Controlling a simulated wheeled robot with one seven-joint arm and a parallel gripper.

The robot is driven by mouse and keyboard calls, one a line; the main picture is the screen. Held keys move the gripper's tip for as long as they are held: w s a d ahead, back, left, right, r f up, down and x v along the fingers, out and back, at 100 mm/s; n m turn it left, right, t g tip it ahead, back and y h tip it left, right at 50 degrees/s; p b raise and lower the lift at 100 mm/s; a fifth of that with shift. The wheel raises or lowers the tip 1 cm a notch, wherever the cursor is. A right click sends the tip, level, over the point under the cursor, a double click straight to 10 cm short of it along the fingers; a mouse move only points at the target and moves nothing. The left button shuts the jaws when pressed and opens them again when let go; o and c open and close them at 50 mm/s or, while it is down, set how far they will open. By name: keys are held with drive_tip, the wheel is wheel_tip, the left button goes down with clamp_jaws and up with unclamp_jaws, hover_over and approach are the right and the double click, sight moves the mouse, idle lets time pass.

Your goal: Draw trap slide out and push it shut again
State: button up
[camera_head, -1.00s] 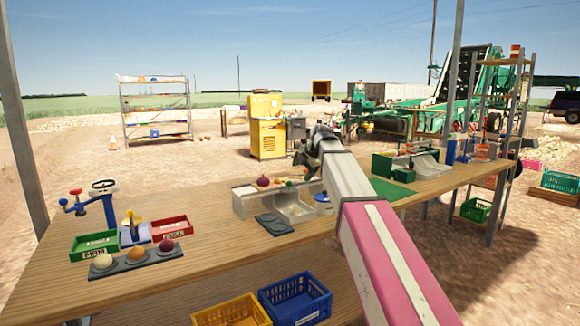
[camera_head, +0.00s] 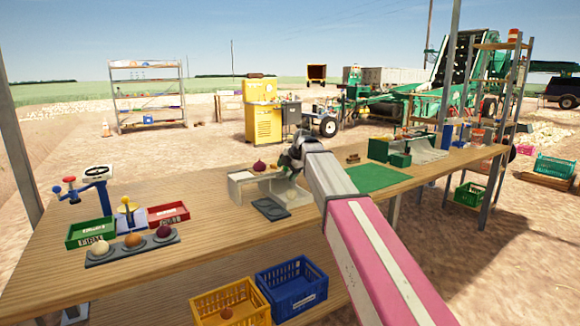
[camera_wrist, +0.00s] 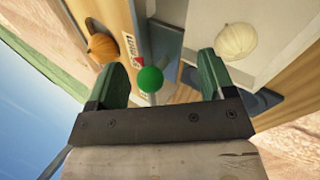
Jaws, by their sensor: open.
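In the wrist view a round green knob (camera_wrist: 150,79) on a thin pale rod stands between the two green fingers of my open gripper (camera_wrist: 163,78). It sits nearer the left finger, and I cannot tell whether either finger touches it. A grey plate and a wooden panel lie behind the knob; which part is the trap slide is not clear. In the head view my gripper (camera_head: 288,166) is over the pale trough-like unit (camera_head: 240,189) on the bench, and my arm hides its right side. The knob cannot be made out there.
An orange onion (camera_wrist: 102,47) and a pale onion (camera_wrist: 236,41) lie near the fingers. A dark grey tray (camera_head: 271,208) is in front of the unit. A green mat (camera_head: 377,177) lies to the right. Yellow (camera_head: 230,303) and blue (camera_head: 293,289) crates stand below the bench edge.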

drive_tip(key=shift+a+f, duration=0.1)
drive_tip(key=shift+f, duration=0.05)
drive_tip(key=c, duration=1)
